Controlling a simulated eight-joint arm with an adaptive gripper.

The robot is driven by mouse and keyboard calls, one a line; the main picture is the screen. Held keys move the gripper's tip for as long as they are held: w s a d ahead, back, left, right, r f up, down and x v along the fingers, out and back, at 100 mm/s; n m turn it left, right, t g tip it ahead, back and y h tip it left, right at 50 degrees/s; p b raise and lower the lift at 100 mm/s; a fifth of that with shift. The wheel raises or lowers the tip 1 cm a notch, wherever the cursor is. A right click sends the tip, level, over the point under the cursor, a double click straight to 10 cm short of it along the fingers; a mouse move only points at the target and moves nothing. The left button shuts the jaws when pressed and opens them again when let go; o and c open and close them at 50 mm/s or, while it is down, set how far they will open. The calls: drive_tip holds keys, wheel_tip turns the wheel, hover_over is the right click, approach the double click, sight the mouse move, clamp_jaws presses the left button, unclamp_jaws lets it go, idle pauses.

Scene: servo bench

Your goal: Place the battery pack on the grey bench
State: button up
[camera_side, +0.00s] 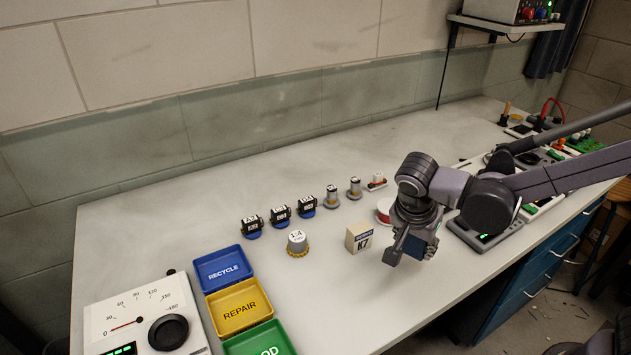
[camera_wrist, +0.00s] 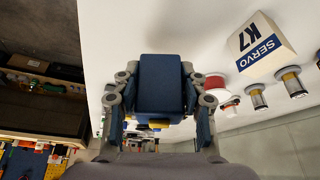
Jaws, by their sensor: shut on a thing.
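A dark blue block, which appears to be the battery pack (camera_wrist: 161,84), is held between the two fingers of my gripper (camera_wrist: 160,76) in the wrist view. In the side view, the pack (camera_side: 418,247) is partly hidden behind a finger of my gripper (camera_side: 411,243). My gripper points down over the grey bench (camera_side: 335,300), right of the white K7 servo box (camera_side: 359,238) and apart from it. Whether the pack's underside touches the bench cannot be told.
Blue, yellow (camera_side: 239,306) and green bins stand at the left beside a dial gauge (camera_side: 140,318). A round knob-like part (camera_side: 298,243) and several small motors stand behind. A red-rimmed spool (camera_side: 384,210) is just behind my gripper. The front middle of the bench is clear.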

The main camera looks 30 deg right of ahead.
drive_tip(key=shift+w+a+f, duration=0.1)
drive_tip(key=shift+a+f, duration=0.15)
drive_tip(key=shift+f, duration=1.9)
drive_tip(key=o, duration=1.3)
drive_tip(key=v, duration=1.2)
drive_tip(key=s+d+n+t+y, duration=0.1)
drive_tip(key=d+n+t, duration=0.1)
drive_tip(key=d+n, duration=0.1)
drive_tip(key=s+d+n+t+y, duration=0.1)
drive_tip(key=d+n, duration=0.3)
drive_tip(key=n, duration=0.2)
drive_tip(key=s+d+n+t+y, duration=0.1)
drive_tip(key=d+n+t+y, duration=0.1)
drive_tip(key=d+n, duration=0.1)
drive_tip(key=shift+s+d+n+t, duration=0.2)
drive_tip(key=shift+s+n+t, duration=0.1)
drive_tip(key=shift+n, duration=0.5)
